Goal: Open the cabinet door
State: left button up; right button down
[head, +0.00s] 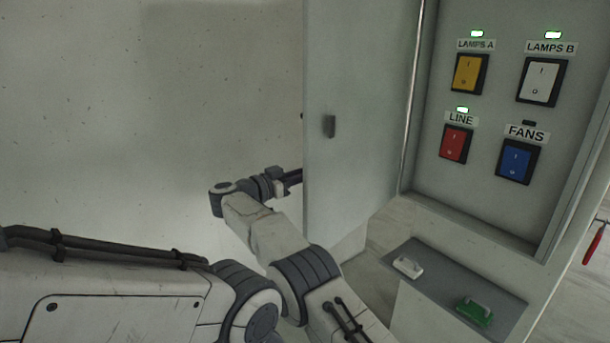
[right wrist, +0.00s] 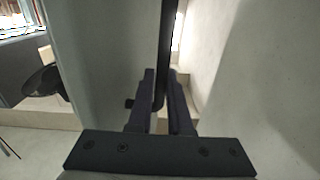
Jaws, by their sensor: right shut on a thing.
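The cabinet door (head: 350,130) stands swung wide open, its inner face with a small dark latch (head: 329,126) toward the head camera. It joins the cabinet (head: 428,130) at its right edge. My right gripper (head: 288,178) reaches in from the left at the door's free edge; its fingertips are hidden behind the door in the head view. In the right wrist view the fingers (right wrist: 161,88) are shut on a dark upright bar, the door handle (right wrist: 170,35). My left gripper is in neither view.
Inside the cabinet are yellow, white, red and blue switches (head: 515,161). Below them a grey shelf (head: 440,285) bears a white piece (head: 408,267) and a green piece (head: 475,312). A red-handled tool (head: 594,243) is at the far right. A pale wall (head: 130,110) fills the left.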

jog(key=shift+w+d+r, duration=0.1)
jog(key=shift+d+r, duration=0.05)
jog(key=shift+r, duration=0.05)
jog(key=c, duration=1.1)
grip_release()
jog(key=shift+d, duration=0.1)
jog(key=shift+f, duration=0.1)
